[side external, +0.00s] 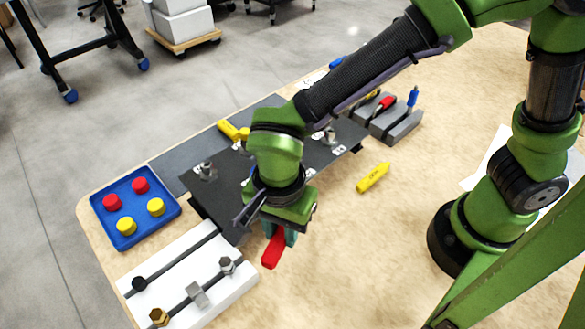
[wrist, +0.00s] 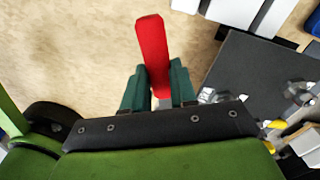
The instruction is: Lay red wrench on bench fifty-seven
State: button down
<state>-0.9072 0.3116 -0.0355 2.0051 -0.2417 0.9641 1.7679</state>
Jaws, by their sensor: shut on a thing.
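My gripper (side external: 279,233) is shut on the red wrench (side external: 273,250). The wrench's red handle sticks out below the fingers in the side view, above the bench (side external: 330,255) near the dark plate's front corner. In the wrist view the red wrench (wrist: 151,45) stands out between the two dark green fingers (wrist: 157,88). Its other end is hidden by the gripper. I cannot tell the exact gap between the wrench and the bench. No number fifty-seven is readable on the bench.
A dark plate (side external: 218,185) with metal fittings lies behind my gripper. A white slotted block (side external: 180,262) with bolts and a blue tray (side external: 122,182) of red and yellow pieces are to the left. A yellow tool (side external: 373,177) and a grey rack (side external: 397,122) are to the right. Bare bench lies in front.

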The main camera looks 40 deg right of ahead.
aim_at(284, 260)
jog(key=shift+s+d+f, duration=0.1)
jog(key=shift+d+f, duration=0.15)
jog(key=shift+f, duration=0.35)
jog(key=shift+a+f, duration=0.15)
jog(key=shift+f, duration=2.9)
jog(key=shift+f, duration=0.3)
jog(key=c, duration=0.8)
grip_release()
notch_tip(284, 260, up, 17)
jog(key=shift+f, duration=0.1)
